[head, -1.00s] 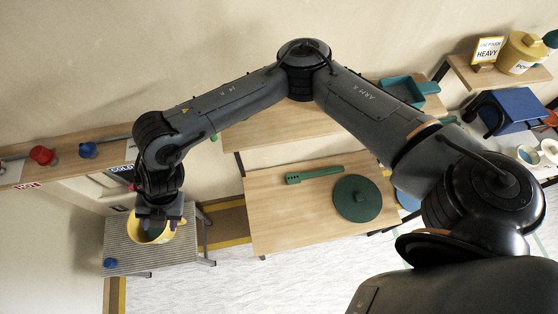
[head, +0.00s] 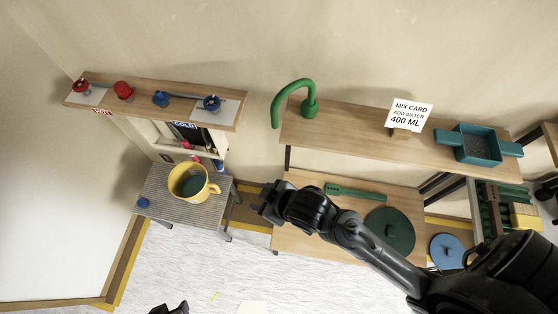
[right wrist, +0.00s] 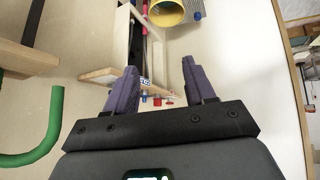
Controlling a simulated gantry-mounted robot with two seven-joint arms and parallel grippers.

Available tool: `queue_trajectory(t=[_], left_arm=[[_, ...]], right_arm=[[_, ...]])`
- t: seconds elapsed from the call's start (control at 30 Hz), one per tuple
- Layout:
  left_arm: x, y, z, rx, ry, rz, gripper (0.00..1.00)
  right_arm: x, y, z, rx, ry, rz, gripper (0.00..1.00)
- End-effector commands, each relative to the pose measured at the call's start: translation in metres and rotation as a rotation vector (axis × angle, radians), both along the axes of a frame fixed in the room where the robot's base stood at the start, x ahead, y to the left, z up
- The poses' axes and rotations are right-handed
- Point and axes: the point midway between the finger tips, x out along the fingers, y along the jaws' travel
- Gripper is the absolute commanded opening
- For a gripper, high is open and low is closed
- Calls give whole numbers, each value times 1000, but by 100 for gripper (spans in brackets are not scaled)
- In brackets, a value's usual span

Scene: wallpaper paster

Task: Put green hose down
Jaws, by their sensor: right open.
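The green hose (head: 280,101), a hooked tube, stands on the upper wooden shelf, its bend to the left and its free end hanging past the shelf's left end. It also shows at the left edge of the right wrist view (right wrist: 52,130). My right gripper (head: 264,201) is below the hose, apart from it, left of the lower table's near corner. In the right wrist view its purple fingers (right wrist: 155,85) are spread with nothing between them. A small dark part at the bottom edge of the head view looks like my left gripper (head: 170,308); its jaws cannot be made out.
A yellow bucket (head: 212,188) with dark green contents stands on the grey ribbed stand (head: 170,218). The lower table (head: 300,240) holds a green paddle (head: 355,193) and green disc (head: 390,230). A mix card (head: 408,113) and teal tray (head: 478,146) sit on the upper shelf.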

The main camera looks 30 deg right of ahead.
Motion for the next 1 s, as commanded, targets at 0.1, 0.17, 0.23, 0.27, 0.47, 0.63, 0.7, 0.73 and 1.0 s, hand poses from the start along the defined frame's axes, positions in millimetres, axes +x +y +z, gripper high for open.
queue_trajectory(t=[0.1,0.17,0.23,0.27,0.47,0.63,0.7,0.73,1.0], left_arm=[[0,0,0,0,0,0,43],[0,0,0,0,0,0,43],[0,0,0,-1,0,0,43],[0,0,0,-1,0,1,43],[0,-2,0,-7,0,4,43],[0,-3,0,-13,0,8,43],[0,-3,0,-14,0,9,43],[0,-3,1,-14,0,9,43],[0,-3,30,-12,1,7,43]], right_arm=[[-45,-51,-29,-18,168,-153,54],[-63,-69,-38,-27,233,-208,54],[-81,-85,-44,-38,290,-257,54],[-88,-91,-47,-41,310,-274,54],[-108,-107,-53,-52,372,-324,54],[-108,-107,-53,-52,373,-326,54],[-108,-107,-53,-52,373,-326,54],[-108,-107,-52,-52,373,-326,54],[-108,-107,-22,-52,372,-324,54]])
